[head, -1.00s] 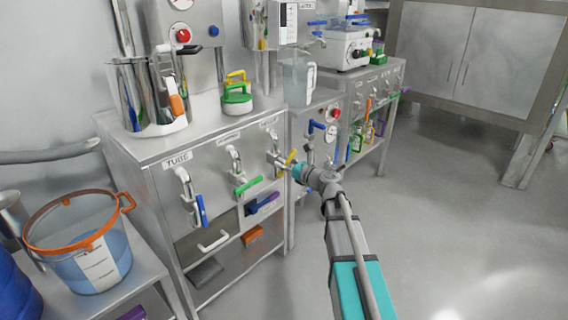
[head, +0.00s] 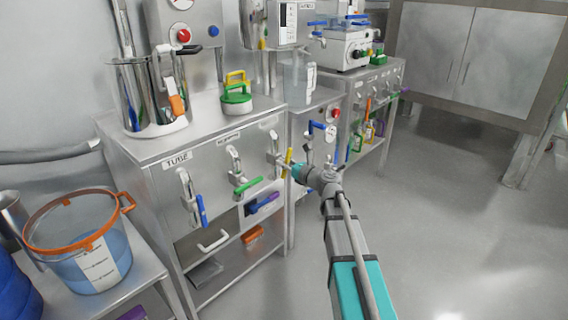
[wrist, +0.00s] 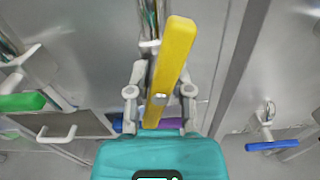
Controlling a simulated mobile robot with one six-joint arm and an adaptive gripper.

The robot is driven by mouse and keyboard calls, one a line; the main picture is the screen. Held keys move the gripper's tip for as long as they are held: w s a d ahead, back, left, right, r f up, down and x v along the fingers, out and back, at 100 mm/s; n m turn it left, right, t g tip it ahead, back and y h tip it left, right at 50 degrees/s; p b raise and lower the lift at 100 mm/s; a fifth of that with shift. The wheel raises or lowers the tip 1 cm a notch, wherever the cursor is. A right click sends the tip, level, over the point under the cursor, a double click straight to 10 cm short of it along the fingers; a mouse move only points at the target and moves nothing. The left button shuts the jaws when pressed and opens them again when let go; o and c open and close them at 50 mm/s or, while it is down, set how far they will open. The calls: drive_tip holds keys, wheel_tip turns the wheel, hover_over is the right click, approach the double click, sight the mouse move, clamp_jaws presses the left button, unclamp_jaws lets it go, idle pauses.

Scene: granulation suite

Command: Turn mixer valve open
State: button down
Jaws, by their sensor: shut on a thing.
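A valve with a yellow lever (head: 288,160) sits at the right end of the steel cabinet front, and my gripper (head: 293,170) is at it. In the wrist view the yellow lever (wrist: 172,62) runs between the two fingers of my gripper (wrist: 160,95), which are shut on it. The lever stands nearly upright in the head view. My gripper hides part of the valve body. The label above this valve is too small to read.
To the left on the same cabinet are a valve with a green lever (head: 248,185) and one with a blue lever (head: 201,209) under a TUBE label. Another blue lever (wrist: 272,145) is at the right in the wrist view. Open floor (head: 440,220) lies to the right.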

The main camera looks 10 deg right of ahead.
drive_tip(key=shift+n, duration=0.5)
drive_tip(key=n, duration=0.4)
drive_tip(key=shift+n, duration=0.3)
drive_tip(key=c, duration=1.4)
unclamp_jaws()
drive_tip(key=n, duration=0.4)
drive_tip(key=c, duration=1.4)
unclamp_jaws()
drive_tip(key=c, duration=1.4)
unclamp_jaws()
drive_tip(key=c, duration=0.5)
unclamp_jaws()
drive_tip(key=shift+s, duration=0.1)
